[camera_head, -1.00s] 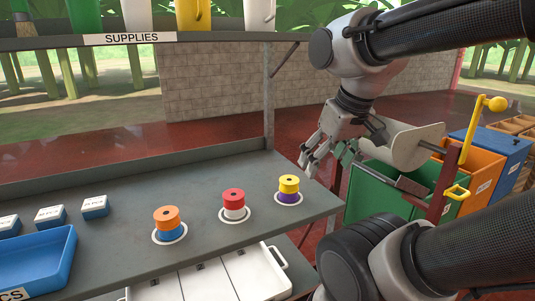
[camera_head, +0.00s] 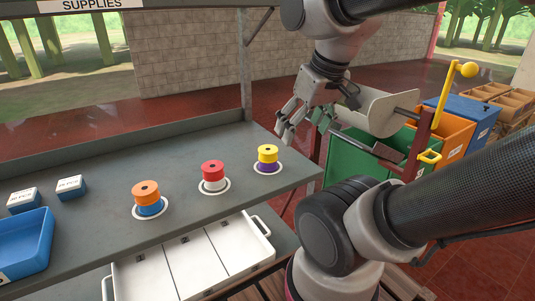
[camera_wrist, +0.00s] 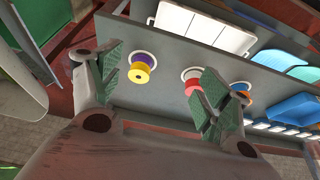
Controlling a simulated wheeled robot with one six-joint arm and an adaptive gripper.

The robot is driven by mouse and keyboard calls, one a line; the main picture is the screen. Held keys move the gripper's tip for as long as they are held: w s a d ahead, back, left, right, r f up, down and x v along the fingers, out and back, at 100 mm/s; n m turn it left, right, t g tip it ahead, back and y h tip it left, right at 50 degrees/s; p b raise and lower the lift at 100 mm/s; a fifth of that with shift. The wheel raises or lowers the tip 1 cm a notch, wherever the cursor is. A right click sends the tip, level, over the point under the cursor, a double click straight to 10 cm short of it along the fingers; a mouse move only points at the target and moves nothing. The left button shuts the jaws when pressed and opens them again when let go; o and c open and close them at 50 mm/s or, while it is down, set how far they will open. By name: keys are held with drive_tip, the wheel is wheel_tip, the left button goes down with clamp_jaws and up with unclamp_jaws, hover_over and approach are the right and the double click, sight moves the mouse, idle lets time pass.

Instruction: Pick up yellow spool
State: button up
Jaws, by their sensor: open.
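The yellow spool (camera_head: 267,153) stands upright on a purple spool, inside a white ring at the right end of the grey table (camera_head: 100,222). In the wrist view the yellow spool (camera_wrist: 139,73) lies between and beyond the fingers, a little left of middle. My gripper (camera_head: 297,140) is open and empty, to the right of the yellow spool and apart from it. In the wrist view the spread fingers of my gripper (camera_wrist: 165,90) frame the spool.
A red spool on white (camera_head: 212,171) and an orange spool on blue (camera_head: 147,195) stand to the left in a row. A blue tray (camera_head: 30,255) and small boxes (camera_head: 71,186) are further left. A white case (camera_head: 190,262) lies below the table edge.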

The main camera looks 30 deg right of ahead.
drive_tip(key=m+g, duration=0.4)
drive_tip(key=m, duration=1.3)
hover_over(267, 149)
drive_tip(key=f, duration=0.8)
drive_tip(key=shift+s+a, duration=0.15)
drive_tip(key=shift+s, duration=0.2)
drive_tip(key=m, duration=0.2)
drive_tip(key=shift+m, duration=0.4)
drive_tip(key=shift+f, duration=0.2)
drive_tip(key=f, duration=0.7)
drive_tip(key=shift+w+f, duration=0.25)
drive_tip(key=shift+w, duration=0.05)
drive_tip(key=shift+c, duration=0.2)
